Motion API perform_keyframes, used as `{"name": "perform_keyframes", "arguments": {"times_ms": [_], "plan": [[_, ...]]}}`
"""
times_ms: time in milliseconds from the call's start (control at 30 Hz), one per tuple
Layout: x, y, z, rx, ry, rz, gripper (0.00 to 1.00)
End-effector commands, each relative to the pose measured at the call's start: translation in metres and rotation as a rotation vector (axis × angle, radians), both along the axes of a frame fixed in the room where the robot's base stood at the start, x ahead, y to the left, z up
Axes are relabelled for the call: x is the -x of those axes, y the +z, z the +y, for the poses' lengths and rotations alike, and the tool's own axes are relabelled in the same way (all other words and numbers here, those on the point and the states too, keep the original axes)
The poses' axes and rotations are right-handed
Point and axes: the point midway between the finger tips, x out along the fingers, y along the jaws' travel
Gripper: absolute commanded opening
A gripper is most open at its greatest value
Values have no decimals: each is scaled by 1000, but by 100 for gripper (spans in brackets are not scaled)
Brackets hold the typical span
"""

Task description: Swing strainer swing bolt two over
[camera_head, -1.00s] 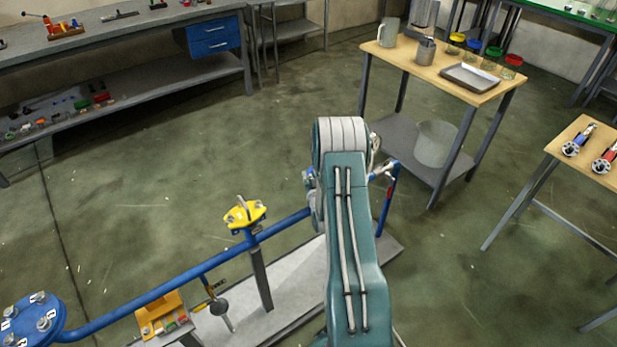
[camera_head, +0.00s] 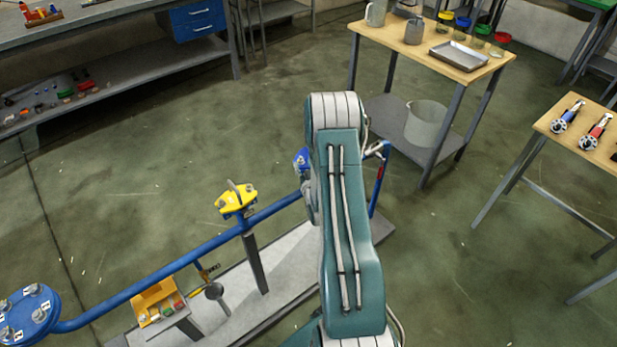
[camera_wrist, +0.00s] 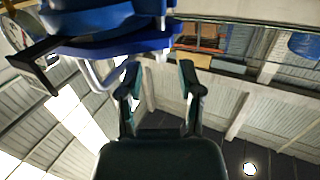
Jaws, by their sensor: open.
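My gripper (camera_wrist: 158,75) shows in the wrist view with its two dark fingers spread apart and nothing seen between them. A blue flanged body (camera_wrist: 110,28) fills the upper left of that view, above and beside the left finger. A bent silver rod (camera_wrist: 98,78) and a black bracket (camera_wrist: 32,65) hang at its edge; I cannot tell which is swing bolt two. In the head view, a blue fitting (camera_head: 301,160) shows beside my arm, on the pipe line; my arm hides my gripper and most of this end. I cannot tell whether the gripper touches anything.
An orange bin (camera_head: 157,302) stands below. A wooden-topped table (camera_head: 400,40) is at the back right. The floor between is clear.

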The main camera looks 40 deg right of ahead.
Motion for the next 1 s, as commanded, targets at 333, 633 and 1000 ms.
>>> {"name": "perform_keyframes", "arguments": {"times_ms": [333,633,1000], "plan": [[60,4,28,-1,-1,2,47],[70,5,34,0,0,0,47],[70,5,34,0,0,0,47]]}}
